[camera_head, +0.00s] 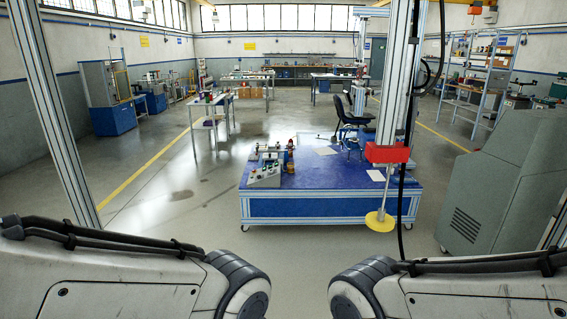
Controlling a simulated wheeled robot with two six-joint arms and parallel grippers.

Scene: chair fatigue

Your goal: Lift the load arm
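A load arm assembly shows right of centre: a vertical aluminium column (397,75) carries a red block (388,154). A thin rod runs down from the block to a round yellow pad (380,221), which hangs by the front edge of the blue platform (300,190). A dark office chair (352,121) stands behind the platform; the column hides part of the area beside it. My two arms come in at the bottom left and bottom right, and only their upper links show. Both grippers are outside the picture.
A small control box (265,177) with bottles stands on the platform's left, and white papers lie on it. A grey-green cabinet (505,185) stands at the right. A black cable hangs beside the column. The floor (190,220) left of the platform is clear.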

